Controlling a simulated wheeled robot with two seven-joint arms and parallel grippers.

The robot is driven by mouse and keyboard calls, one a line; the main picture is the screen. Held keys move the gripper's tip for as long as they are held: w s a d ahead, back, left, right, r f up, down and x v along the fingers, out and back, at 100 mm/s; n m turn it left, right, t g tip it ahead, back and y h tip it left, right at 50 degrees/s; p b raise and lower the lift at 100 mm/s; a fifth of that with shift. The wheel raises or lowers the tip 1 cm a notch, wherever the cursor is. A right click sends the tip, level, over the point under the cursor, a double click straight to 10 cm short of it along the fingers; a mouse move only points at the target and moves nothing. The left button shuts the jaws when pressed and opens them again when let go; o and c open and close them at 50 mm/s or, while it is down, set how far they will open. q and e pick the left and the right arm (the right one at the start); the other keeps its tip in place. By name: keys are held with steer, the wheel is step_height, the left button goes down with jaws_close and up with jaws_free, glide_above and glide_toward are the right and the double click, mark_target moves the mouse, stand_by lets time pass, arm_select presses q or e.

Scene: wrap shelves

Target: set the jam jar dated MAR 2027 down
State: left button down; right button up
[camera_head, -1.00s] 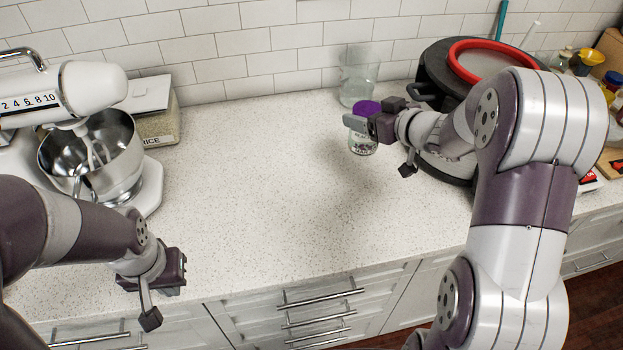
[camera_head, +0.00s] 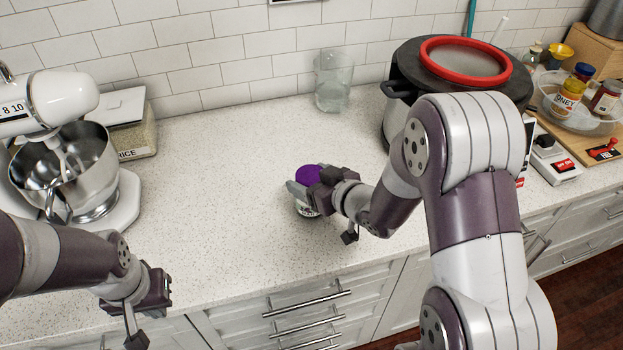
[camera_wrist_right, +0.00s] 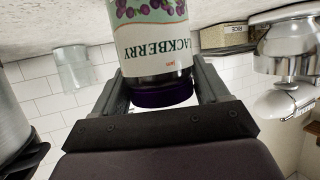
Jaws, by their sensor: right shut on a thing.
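A jam jar with a purple lid (camera_head: 308,174) is in my right gripper (camera_head: 310,188), over the middle of the counter in the head view. In the right wrist view the jar (camera_wrist_right: 150,45) appears upside down, with a white label reading BLACKBERRY. The fingers of the right gripper (camera_wrist_right: 155,88) are on both sides of it near the lid. The jar looks upright and close to the counter; I cannot tell whether it touches. No date is readable. My left gripper (camera_head: 147,305) is empty at the counter's front edge; its opening is unclear.
The white counter (camera_head: 220,190) is clear around the jar. A glass (camera_head: 333,82) stands by the wall. A dark cooker with a red ring (camera_head: 465,62) stands behind my right arm. A stand mixer (camera_head: 60,150) and a rice container (camera_head: 133,138) are left. Jars in a clear bowl (camera_head: 578,105) are far right.

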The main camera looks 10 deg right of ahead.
steer(key=o, duration=1.5)
steer(key=shift+s+f, duration=0.1)
steer(key=shift+r, duration=0.3)
steer(key=p+v, duration=0.1)
steer(key=v, duration=1.1)
steer(key=d+f+m+g+h, duration=0.1)
steer(key=d+f+h, duration=0.1)
steer(key=d+f+m+g+h, duration=0.1)
steer(key=d+f+g+h, duration=0.1)
steer(key=h, duration=0.1)
steer(key=shift+f+g, duration=0.3)
steer(key=shift+f, duration=0.05)
steer(key=s+g, duration=0.1)
steer(key=s+f+m+g+h, duration=0.1)
steer(key=shift+s+f+g, duration=0.25)
steer(key=shift+g, duration=0.05)
steer(key=s+a+g, duration=0.1)
steer(key=s, duration=0.1)
steer(key=s+a+m+g, duration=0.1)
steer(key=s+g, duration=0.1)
steer(key=s+a+g, duration=0.1)
steer(key=s+a, duration=0.1)
steer(key=shift+s+a+f+m+g+y, duration=0.1)
steer(key=shift+s+f+m+g+y, duration=0.2)
steer(key=shift+s+f, duration=0.1)
